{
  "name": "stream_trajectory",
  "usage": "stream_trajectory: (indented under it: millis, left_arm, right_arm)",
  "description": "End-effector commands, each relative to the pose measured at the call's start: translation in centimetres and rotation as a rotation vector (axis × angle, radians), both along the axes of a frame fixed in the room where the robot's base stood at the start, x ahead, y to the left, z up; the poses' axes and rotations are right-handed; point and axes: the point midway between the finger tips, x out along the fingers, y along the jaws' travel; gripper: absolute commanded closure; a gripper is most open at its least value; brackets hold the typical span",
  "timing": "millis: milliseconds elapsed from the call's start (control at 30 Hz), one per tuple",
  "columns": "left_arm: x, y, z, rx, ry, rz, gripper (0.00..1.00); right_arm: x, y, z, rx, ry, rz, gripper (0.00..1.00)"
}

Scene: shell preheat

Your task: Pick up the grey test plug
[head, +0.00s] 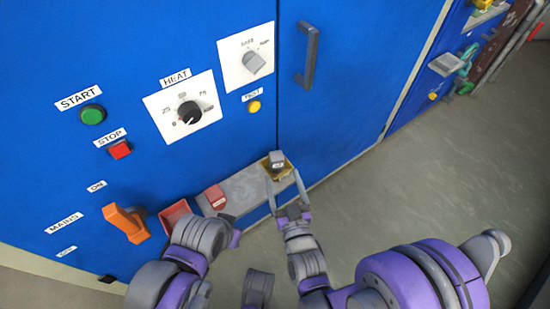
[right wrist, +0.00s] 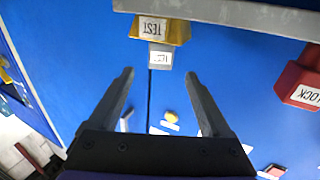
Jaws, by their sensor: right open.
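The grey test plug (head: 277,157) sits in a yellow holder (head: 283,172) at the right end of a grey shelf on the blue cabinet. My right gripper (head: 283,177) is open and empty. In the right wrist view its fingertips (right wrist: 159,75) are either side of the plug's line, with the plug just beyond them. I cannot tell any contact.
The grey shelf (head: 243,188) also bears a red block (head: 215,196), labelled LOCK in the right wrist view (right wrist: 302,84). A red tray (head: 174,214) and orange mains handle (head: 127,223) are to the left. A door handle (head: 307,55) is above. Floor at right is clear.

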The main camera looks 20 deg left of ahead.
Motion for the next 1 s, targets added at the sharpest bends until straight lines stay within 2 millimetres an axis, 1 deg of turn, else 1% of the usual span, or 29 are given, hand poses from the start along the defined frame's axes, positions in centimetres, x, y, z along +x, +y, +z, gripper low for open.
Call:
stream_trajectory:
  millis: [33,100,333,500,600,700,900,967,1000]
  left_arm:
    - [0.0,0.0,0.3,0.000,-0.001,0.000,1.00]
    - [0.0,0.0,0.2,0.000,-0.001,0.000,1.00]
    - [0.0,0.0,0.1,0.000,0.000,0.000,1.00]
    - [0.0,0.0,-0.3,0.000,0.000,0.000,1.00]
    - [0.1,0.0,-0.4,0.000,0.001,0.000,1.00]
    - [0.1,0.0,-0.4,0.000,0.001,0.000,1.00]
    - [0.1,0.0,-0.4,0.000,0.001,0.000,1.00]
    - [0.1,0.0,-0.4,0.000,0.001,0.000,1.00]
    - [0.1,0.0,-0.4,0.000,0.001,0.000,1.00]
  right_arm:
    - [0.8,0.5,0.2,-0.001,0.000,0.000,0.18]
    - [1.6,0.9,0.0,0.000,0.001,0.000,0.18]
    - [3.1,1.8,-0.1,0.000,0.002,0.000,0.18]
    - [5.4,3.1,0.0,-0.001,0.002,0.000,0.18]
    - [6.4,3.6,0.0,-0.001,0.002,0.000,0.18]
    - [6.8,3.9,0.1,-0.001,0.002,0.000,0.18]
    - [6.9,3.9,0.1,-0.001,0.002,0.000,0.18]
    - [6.8,3.9,0.1,-0.001,0.002,0.000,0.28]
    - [6.8,3.9,0.1,-0.001,0.002,0.000,0.35]
